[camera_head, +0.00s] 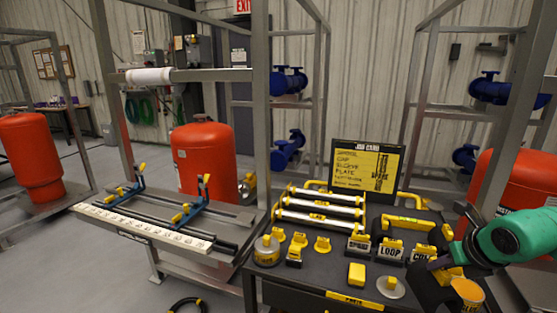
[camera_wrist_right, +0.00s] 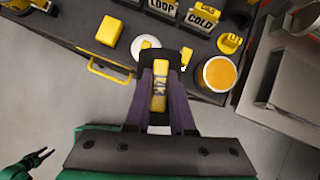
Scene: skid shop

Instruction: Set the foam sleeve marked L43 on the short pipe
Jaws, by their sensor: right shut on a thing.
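My right gripper (camera_head: 440,268) is at the right end of the dark bench, and in the right wrist view (camera_wrist_right: 161,95) its fingers are closed on a small yellow piece (camera_wrist_right: 159,88) with dark marks. A white part shows below this piece; I cannot read L43 on it. Three pale tubes with labels (camera_head: 318,207) lie in a yellow-ended rack, their marks too small to read. A white sleeve (camera_head: 150,76) is around a horizontal grey bar at upper left. I cannot tell which pipe is the short one. My left gripper (camera_wrist_right: 40,158) shows small in the wrist view, fingers apart, empty.
LOOP (camera_head: 390,251) and COLD (camera_head: 421,254) blocks, a yellow block (camera_head: 357,273) and an orange-topped round pot (camera_head: 467,292) are near my right gripper. A long stand (camera_head: 140,226) with blue clamps is left; red tanks stand behind.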

